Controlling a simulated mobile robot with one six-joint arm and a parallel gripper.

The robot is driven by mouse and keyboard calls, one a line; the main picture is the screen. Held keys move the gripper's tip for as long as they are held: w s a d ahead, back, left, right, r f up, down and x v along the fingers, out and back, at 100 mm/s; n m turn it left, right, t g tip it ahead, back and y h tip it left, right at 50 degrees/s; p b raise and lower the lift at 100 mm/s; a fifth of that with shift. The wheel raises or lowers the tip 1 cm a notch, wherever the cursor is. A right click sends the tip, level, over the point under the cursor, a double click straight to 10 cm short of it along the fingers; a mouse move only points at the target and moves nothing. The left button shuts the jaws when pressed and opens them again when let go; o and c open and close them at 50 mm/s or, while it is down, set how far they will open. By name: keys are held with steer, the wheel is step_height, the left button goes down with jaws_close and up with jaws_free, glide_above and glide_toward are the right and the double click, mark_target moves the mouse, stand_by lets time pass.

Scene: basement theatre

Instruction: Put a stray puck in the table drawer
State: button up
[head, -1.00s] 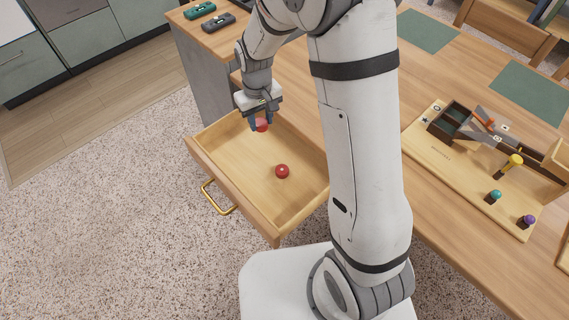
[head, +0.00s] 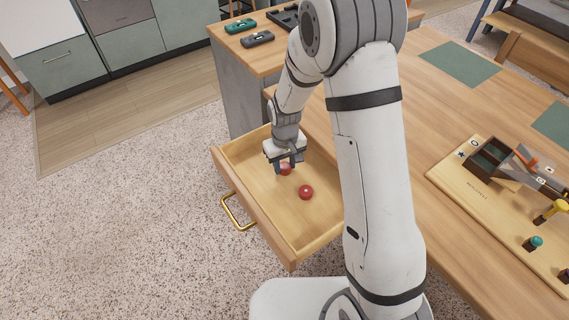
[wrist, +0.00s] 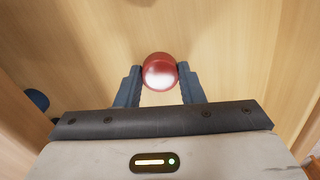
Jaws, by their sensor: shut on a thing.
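The table drawer (head: 250,185) is pulled open, with a brass handle on its front. My gripper (head: 285,169) is inside the drawer's outline, near its far end, pointing down. It is shut on a red puck (head: 285,171), which also shows between the two fingers in the wrist view (wrist: 160,72). A second red puck (head: 306,192) lies on the drawer floor, just right of and nearer than the held one. In the wrist view the wooden drawer floor (wrist: 225,45) is beneath the held puck. I cannot tell whether the held puck touches it.
A dark blue round thing (wrist: 38,100) shows at the wrist view's left edge. A wooden game board (head: 475,200) with teal and yellow pegs lies on the table at right. Green and grey cases (head: 241,26) lie on the counter behind. The floor left of the drawer is clear.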

mark_target(285, 167)
steer(key=shift+f, duration=0.1)
steer(key=o, duration=1)
steer(key=shift+c, duration=0.2)
step_height(285, 167, up, 13)
steer(key=p, duration=0.2)
steer(key=s+d+r+m+t, duration=0.1)
steer(key=s+d+r+m, duration=0.1)
steer(key=s+d+r, duration=0.3)
steer(key=s+d+r+m+t, duration=0.1)
steer(key=s+d+r+m, duration=0.2)
steer(key=s, duration=1.1)
steer(key=d+r, duration=0.3)
steer(key=d, duration=0.3)
steer(key=shift+r, duration=0.15)
